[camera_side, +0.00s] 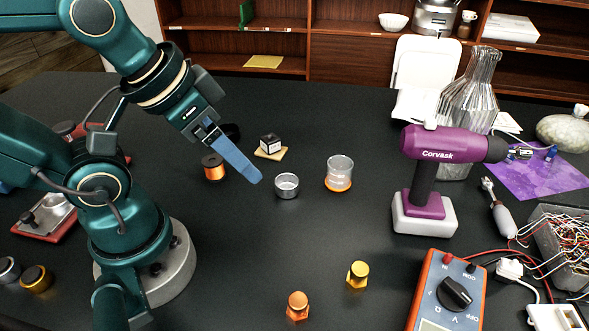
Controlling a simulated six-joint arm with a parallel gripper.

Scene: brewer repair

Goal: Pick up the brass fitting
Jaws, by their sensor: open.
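A yellow-gold fitting (357,274) with a hex base and round top, which looks like the brass one, stands upright on the black table at front centre. A copper-orange fitting (297,306) of similar shape stands to its left and nearer the camera. My gripper (252,176) has blue fingers and points down and to the right above the table, well behind and left of both fittings. It is open, and nothing shows between its fingers. One finger largely hides the other from this side.
A metal cup (287,186) and a glass jar with an amber base (339,174) stand near my gripper. A copper spool (213,167) sits left of it. A purple drill (430,175) and an orange multimeter (448,292) stand right of the fittings. The table around the fittings is clear.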

